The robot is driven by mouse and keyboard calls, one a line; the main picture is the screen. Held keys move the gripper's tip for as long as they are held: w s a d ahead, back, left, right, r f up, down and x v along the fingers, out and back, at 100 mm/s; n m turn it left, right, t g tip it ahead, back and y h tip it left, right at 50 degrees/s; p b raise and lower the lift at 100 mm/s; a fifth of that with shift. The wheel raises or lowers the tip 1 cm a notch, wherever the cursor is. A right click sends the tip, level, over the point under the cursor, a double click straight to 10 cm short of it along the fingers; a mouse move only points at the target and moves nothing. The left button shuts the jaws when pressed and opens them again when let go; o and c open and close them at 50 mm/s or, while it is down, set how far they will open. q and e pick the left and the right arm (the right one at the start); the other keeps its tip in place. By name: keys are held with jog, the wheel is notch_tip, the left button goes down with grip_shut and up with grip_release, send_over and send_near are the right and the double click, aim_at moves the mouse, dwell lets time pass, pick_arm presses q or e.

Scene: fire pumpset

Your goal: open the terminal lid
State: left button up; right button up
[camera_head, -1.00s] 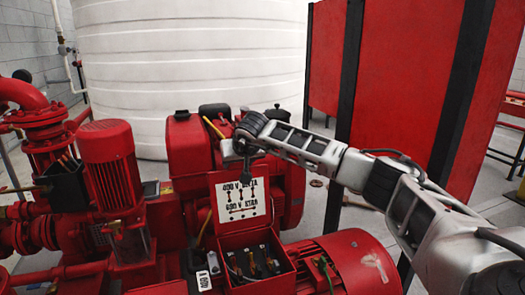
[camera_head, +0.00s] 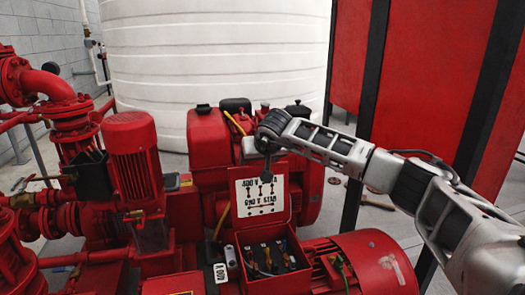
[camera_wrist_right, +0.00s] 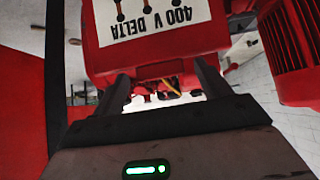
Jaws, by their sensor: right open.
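The terminal lid (camera_head: 238,213) is a red flap with a white wiring label (camera_head: 262,195) on its inner face. It stands raised, roughly upright, at the back of the red terminal box (camera_head: 247,287). The open box shows several terminals and wires inside. My right gripper (camera_head: 262,158) is at the lid's top edge, partly hidden by its own wrist. In the right wrist view, my right gripper (camera_wrist_right: 160,85) has its fingers apart, with the lid's red edge (camera_wrist_right: 155,68) just beyond or between them; contact cannot be told. My left gripper is not in view.
A red motor (camera_head: 365,262) lies to the right of the box. A finned red pump motor (camera_head: 132,160) and pipes stand at left. A white tank (camera_head: 215,65) fills the back. A red panel with black posts (camera_head: 374,70) stands behind my right arm.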

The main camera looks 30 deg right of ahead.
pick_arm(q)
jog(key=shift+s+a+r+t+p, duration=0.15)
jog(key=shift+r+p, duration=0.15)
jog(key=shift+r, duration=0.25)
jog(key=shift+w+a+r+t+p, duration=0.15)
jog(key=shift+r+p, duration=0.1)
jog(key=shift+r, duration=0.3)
pick_arm(e)
jog(key=v, duration=1.5)
jog(key=shift+s+a+r, duration=0.2)
jog(key=shift+s+r, duration=0.05)
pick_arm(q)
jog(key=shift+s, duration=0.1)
